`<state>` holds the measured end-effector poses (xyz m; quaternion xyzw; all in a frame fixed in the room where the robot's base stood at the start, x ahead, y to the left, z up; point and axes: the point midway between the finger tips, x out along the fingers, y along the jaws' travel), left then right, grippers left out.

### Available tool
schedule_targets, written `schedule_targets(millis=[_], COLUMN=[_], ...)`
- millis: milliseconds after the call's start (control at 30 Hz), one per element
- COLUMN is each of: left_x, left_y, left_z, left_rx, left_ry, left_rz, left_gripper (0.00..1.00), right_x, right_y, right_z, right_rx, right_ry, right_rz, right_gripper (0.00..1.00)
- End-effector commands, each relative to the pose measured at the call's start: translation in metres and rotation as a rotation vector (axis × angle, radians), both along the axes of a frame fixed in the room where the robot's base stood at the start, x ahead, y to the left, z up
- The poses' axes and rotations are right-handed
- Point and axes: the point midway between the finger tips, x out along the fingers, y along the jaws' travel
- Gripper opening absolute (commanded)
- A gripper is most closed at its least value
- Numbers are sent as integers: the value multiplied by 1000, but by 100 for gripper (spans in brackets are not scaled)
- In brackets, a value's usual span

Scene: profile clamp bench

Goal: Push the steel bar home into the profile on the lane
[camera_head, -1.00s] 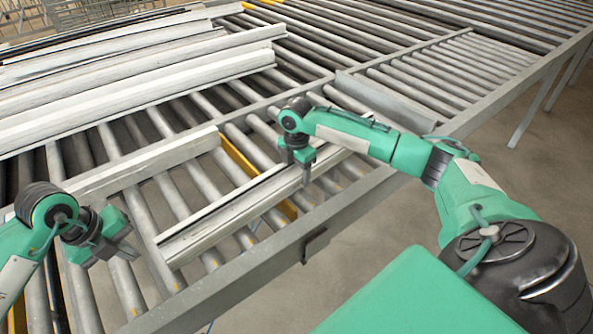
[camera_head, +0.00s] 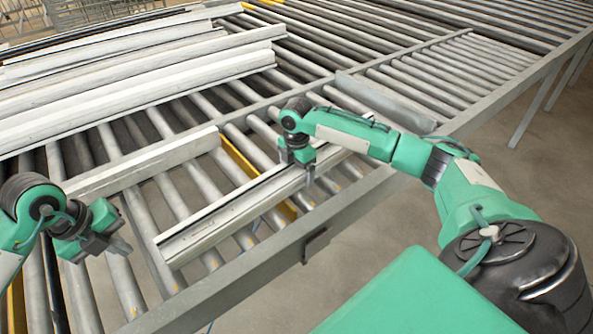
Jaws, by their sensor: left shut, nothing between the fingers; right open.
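The pale profile (camera_head: 225,218) lies slanted across the rollers of the lane, from lower left to upper right. A dark groove runs along its length. I cannot make out the steel bar as a separate piece, in the groove or elsewhere. My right gripper (camera_head: 297,172) is open and points down at the right part of the profile, its fingers apart around it; whether they touch it is unclear. My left gripper (camera_head: 122,248) is shut and empty, left of the profile's near left end and apart from it.
A light rail (camera_head: 145,165) runs behind the profile, leaving bare rollers (camera_head: 180,190) between. Several long pale profiles (camera_head: 130,85) lie stacked at the upper left. The grey frame edge (camera_head: 270,255) with a dark bracket (camera_head: 315,245) borders the near side.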

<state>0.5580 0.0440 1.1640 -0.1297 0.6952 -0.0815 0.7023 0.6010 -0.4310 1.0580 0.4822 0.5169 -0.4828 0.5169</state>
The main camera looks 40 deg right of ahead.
Motion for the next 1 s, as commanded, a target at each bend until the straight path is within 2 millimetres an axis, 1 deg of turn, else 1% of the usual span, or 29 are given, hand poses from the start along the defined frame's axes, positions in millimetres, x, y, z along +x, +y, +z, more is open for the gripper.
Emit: schedule_targets(millis=[67,167,267,500,600,700,833,1000], left_x=[0,0,0,0,0,0,0,0], left_y=[0,0,0,0,0,0,0,0], left_z=[-3,-8,-15,-31,-35,-37,-39,-39], left_rx=[0,0,0,0,0,0,0,0], left_ry=[0,0,0,0,0,0,0,0], left_rz=[0,0,0,0,0,0,0,0], left_gripper=[0,0,0,0,0,0,0,0], right_x=[1,1,2,1,1,1,1,0], right_y=[0,0,0,0,0,0,0,0], right_z=[4,16,36,92,111,125,135,138], right_rx=[0,0,0,0,0,1,0,0], right_ry=[-3,-4,-7,-6,-6,-5,-3,-1], right_rz=[0,-1,1,0,0,0,0,0], right_gripper=[89,89,89,89,89,89,89,89])
